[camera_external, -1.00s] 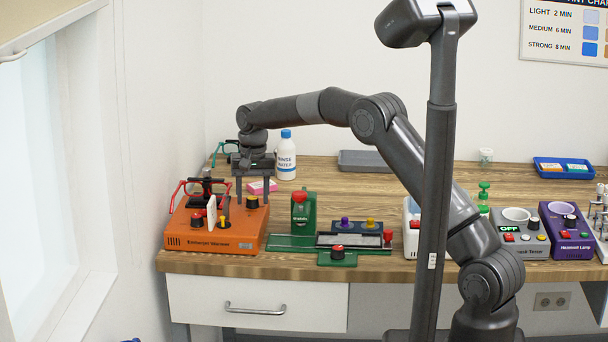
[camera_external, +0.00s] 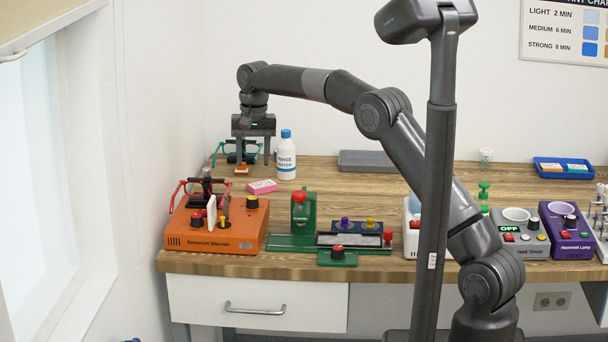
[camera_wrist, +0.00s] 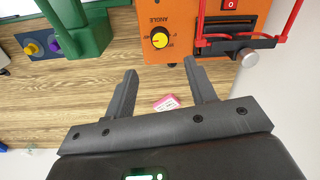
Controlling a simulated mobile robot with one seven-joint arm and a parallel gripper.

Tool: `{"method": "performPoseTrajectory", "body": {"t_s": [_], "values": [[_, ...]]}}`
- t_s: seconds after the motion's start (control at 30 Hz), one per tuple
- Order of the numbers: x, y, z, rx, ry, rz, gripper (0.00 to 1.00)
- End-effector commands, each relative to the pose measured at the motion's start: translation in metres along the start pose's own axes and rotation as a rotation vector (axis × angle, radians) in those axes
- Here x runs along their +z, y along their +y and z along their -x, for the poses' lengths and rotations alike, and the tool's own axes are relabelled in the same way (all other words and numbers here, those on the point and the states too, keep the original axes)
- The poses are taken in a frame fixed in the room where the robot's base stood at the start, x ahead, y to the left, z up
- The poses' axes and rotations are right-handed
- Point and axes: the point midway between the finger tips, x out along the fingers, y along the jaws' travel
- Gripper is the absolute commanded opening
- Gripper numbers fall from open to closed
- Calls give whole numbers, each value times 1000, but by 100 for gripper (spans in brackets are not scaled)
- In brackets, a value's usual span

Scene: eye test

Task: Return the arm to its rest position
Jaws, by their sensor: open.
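My gripper (camera_external: 253,158) hangs fingers-down over the back left of the table in the external view, near the white rinse water bottle (camera_external: 286,160). Its fingers are apart with nothing between them. In the wrist view my gripper (camera_wrist: 155,78) also shows open and empty. The arm reaches left from its base at the right, with the elbow raised.
The orange warmer (camera_external: 215,232) with red glasses stands at the front left. Teal glasses (camera_external: 222,150) are behind my gripper. A green device (camera_external: 304,208), a grey tray (camera_external: 366,160) and a purple lamp unit (camera_external: 572,247) stand further right. The wooden table (camera_external: 330,180) has bare room mid-back.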

Motion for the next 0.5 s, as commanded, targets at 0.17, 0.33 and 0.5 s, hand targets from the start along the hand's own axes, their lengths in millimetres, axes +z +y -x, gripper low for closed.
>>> {"method": "performPoseTrajectory", "body": {"t_s": [0.17,0.33,0.5], "values": [[0,0,0,0,0,0,51],[-2,9,6,-3,6,-3,51],[-7,56,38,-17,38,-17,51]]}}
